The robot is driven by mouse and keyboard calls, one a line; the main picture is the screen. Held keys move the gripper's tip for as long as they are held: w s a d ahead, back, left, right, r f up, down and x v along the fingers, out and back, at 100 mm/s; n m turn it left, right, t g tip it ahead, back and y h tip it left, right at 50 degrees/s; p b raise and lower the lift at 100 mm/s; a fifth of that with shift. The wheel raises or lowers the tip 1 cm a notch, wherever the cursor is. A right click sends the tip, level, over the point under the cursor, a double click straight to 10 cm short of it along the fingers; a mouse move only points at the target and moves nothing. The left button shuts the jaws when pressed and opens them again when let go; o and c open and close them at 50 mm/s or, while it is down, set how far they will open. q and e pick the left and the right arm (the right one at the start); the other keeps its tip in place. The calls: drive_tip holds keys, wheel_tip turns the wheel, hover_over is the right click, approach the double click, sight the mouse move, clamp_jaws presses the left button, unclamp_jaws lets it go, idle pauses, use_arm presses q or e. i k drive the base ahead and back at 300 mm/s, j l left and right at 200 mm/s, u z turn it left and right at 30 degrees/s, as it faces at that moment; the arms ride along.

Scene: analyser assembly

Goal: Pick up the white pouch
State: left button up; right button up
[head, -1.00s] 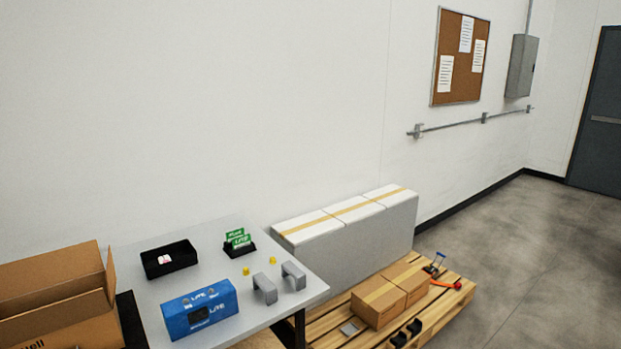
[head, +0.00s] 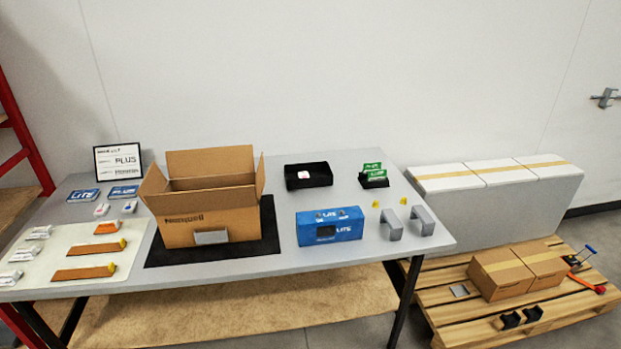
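Several small white pouches lie in a column on the pale mat at the left of the table: a far one (head: 40,232), a middle one (head: 25,253) and a near one (head: 10,277). Two small white packets with coloured marks, one red (head: 101,209) and one blue (head: 130,206), lie behind the mat. A small white item with pink marks (head: 303,175) is in the black tray (head: 322,181). I cannot tell which of these is the task's white pouch. Neither of my grippers is in view.
An open cardboard box (head: 185,225) stands on a black mat (head: 262,247) mid-table. A blue LITE box (head: 330,227), two grey handle-shaped parts (head: 391,224) and a green card holder (head: 374,180) are to its right. A pallet (head: 450,318) with boxes stands at the right.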

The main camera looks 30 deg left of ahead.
sight(129, 208)
drive_tip(key=u, duration=0.3)
drive_tip(key=i+j+u, duration=0.2)
drive_tip(key=j, duration=0.15)
drive_tip(key=j+u, duration=0.2)
drive_tip(key=j, duration=0.2)
drive_tip(key=i+j+u, duration=0.4)
drive_tip(key=j, duration=0.25)
drive_tip(key=i+j, duration=0.25)
drive_tip(key=j, duration=0.2)
drive_tip(key=i+j, duration=0.25)
drive_tip(key=j, duration=0.2)
drive_tip(key=i+j+u, duration=0.1)
drive_tip(key=i+j, duration=0.15)
drive_tip(key=j, duration=0.2)
drive_tip(key=i+j, duration=0.3)
drive_tip(key=j+u, duration=0.05)
drive_tip(key=j, duration=0.05)
